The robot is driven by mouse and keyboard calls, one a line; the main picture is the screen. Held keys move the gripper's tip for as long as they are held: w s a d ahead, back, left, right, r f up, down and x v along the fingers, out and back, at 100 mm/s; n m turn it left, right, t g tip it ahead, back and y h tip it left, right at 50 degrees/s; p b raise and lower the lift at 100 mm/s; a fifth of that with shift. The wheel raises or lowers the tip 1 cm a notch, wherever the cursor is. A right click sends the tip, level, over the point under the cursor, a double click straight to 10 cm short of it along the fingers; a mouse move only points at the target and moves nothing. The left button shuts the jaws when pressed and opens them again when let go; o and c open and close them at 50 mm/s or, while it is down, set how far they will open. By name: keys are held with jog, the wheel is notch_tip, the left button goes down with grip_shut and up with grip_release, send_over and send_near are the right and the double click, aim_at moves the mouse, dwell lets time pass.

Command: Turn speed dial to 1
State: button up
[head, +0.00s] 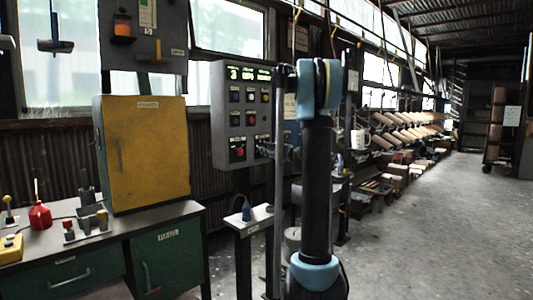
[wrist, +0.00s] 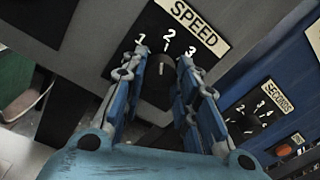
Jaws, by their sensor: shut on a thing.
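The black speed dial (wrist: 158,86) shows in the wrist view under the SPEED label (wrist: 200,24), with the numbers 1, 2 and 3 printed around its top. A pale mark on the dial points upward, roughly towards the 2; the exact setting is hard to tell. My gripper (wrist: 155,70) has its two blue fingers on either side of the dial and is shut on it. In the head view, the grey control panel (head: 222,125) stands in the middle, and my gripper (head: 266,149) is at its lower right part. The dial itself is hidden there.
A SECONDS dial (wrist: 246,121) sits on the panel right of the speed dial, with an orange knob (wrist: 283,150) beyond. A yellow cabinet (head: 147,150) stands on a green workbench (head: 75,265) at left. A small stand (head: 252,219) is below the panel. Floor at right is clear.

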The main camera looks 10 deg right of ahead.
jog(key=n, duration=0.6)
jog(key=shift+f, duration=0.1)
dwell(0.5)
jog(key=o, duration=1.1)
jog(key=v, duration=1.2)
jog(key=shift+w+f, duration=0.1)
jog(key=shift+f, duration=0.05)
